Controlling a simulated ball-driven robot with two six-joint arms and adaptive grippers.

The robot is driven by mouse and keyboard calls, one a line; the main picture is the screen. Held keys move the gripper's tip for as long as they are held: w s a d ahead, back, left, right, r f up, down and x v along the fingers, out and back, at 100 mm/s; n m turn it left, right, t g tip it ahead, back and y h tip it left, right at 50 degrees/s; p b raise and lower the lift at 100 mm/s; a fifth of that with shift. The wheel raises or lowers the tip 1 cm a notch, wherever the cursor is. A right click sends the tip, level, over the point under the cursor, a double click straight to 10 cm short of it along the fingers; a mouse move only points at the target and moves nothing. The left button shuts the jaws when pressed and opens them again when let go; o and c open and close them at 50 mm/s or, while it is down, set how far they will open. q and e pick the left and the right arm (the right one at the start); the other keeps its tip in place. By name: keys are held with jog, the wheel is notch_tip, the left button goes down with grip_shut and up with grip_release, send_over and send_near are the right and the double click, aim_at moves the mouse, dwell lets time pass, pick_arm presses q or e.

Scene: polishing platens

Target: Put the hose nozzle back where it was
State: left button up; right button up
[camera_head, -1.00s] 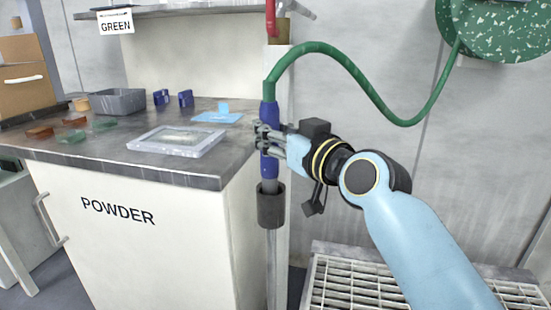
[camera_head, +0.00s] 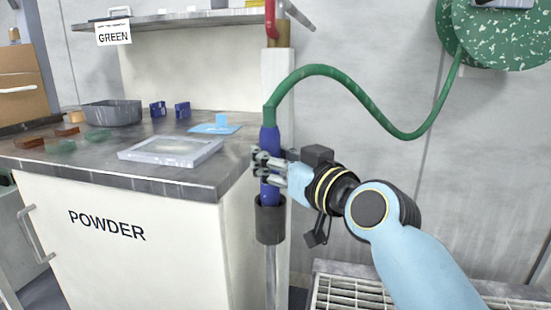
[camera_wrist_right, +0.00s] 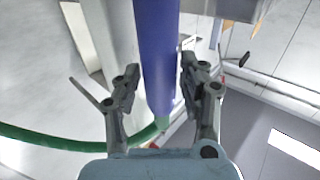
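The hose nozzle (camera_head: 270,188) is a blue upright cylinder with a green hose (camera_head: 352,95) leaving its top. Its lower end is inside a dark round holder (camera_head: 270,222) on a grey post beside the cabinet; the tip is hidden in it. My right gripper (camera_head: 268,165) reaches in from the right, with its fingers around the blue body just above the holder. My left gripper is not in view.
The powder cabinet (camera_head: 150,245) stands left of the post; its worktop holds a clear tray (camera_head: 171,150), a grey bin (camera_head: 112,112) and small blocks. A green speckled reel (camera_head: 500,35) is at top right. A white grating (camera_head: 350,293) lies below my right arm.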

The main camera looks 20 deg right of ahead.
jog(key=shift+r, duration=0.2)
jog(key=v, duration=1.2)
jog(key=s+d+f+m+g+h, duration=0.1)
jog(key=d+f+g, duration=0.15)
jog(key=f, duration=1.05)
jog(key=s+d+f+m+g+h, duration=0.1)
jog(key=f+g, duration=0.2)
jog(key=f, duration=1)
jog(key=s+d+f+g+h, duration=0.15)
jog(key=s+f, duration=0.25)
jog(key=f, duration=0.4)
jog(key=s+d+f+g, duration=0.1)
jog(key=s+f+g, duration=0.1)
jog(key=s+f, duration=0.45)
jog(key=s+d+f+g, duration=0.1)
jog(key=s+f+g, duration=0.1)
jog(key=s+f, duration=0.4)
jog(key=s+d+f+g+h, duration=0.1)
jog(key=s+f, duration=0.6)
jog(key=s, duration=0.8)
jog(key=s+d+f+g, duration=0.2)
jog(key=s+f+g, duration=0.3)
jog(key=s, duration=0.6)
jog(key=shift+d+f+h+p, duration=0.35)
jog(key=shift+f, duration=0.55)
jog(key=shift+s, duration=0.15)
